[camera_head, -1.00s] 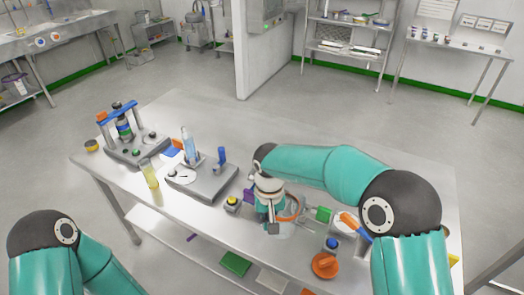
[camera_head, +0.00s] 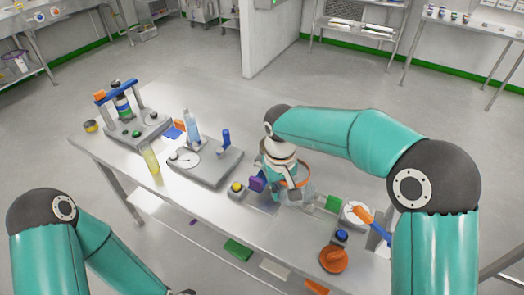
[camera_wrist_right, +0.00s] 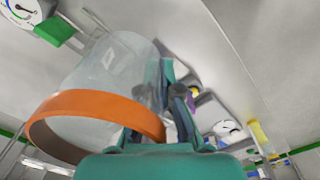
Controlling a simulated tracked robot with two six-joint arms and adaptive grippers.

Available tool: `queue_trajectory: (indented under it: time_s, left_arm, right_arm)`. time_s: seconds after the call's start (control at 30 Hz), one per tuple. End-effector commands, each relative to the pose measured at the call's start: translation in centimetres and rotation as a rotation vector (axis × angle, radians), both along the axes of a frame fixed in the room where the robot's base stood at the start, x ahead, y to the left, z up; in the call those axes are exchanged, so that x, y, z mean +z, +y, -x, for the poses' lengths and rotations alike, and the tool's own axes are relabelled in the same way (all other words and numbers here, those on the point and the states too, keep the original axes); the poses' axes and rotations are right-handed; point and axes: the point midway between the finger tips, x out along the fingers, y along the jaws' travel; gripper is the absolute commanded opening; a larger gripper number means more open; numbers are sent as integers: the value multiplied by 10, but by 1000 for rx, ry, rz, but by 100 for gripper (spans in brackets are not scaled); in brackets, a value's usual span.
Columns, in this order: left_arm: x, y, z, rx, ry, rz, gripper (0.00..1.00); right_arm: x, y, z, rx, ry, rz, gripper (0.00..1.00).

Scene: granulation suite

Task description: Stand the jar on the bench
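The jar (camera_head: 305,191) is clear glass with an orange band around its rim. It is over the right half of the steel bench (camera_head: 310,132), and its rim faces up with some tilt. My right gripper (camera_head: 287,184) is at the jar's near-left side. The right wrist view shows the jar (camera_wrist_right: 105,75) large at the left, with my right gripper's fingers (camera_wrist_right: 168,100) closed on its side wall. One finger shows partly through the glass. I cannot tell whether the jar's base touches the bench. My left arm shows at lower left, but its fingers are out of the picture.
A scale (camera_head: 205,165) and a yellow cylinder (camera_head: 151,160) stand left. The bench's back middle is clear.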

Motion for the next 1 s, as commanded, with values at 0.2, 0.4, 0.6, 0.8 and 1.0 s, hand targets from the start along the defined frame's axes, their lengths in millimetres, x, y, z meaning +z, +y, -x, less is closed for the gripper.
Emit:
queue_trajectory:
  time_s: [0.2,0.4,0.6,0.8,1.0]
  left_arm:
    - [-49,0,0,0,1,0,40]
    - [-67,0,0,0,0,0,40]
    - [-69,0,0,0,0,0,40]
    - [-70,0,0,0,0,0,40]
    - [-70,0,0,0,0,0,40]
  right_arm:
    - [22,-22,28,397,-8,1,0]
    - [40,-37,51,656,-2,2,0]
    - [26,-41,57,727,5,1,0]
    - [-24,-41,58,725,9,1,0]
    - [-76,-41,58,724,8,0,0]
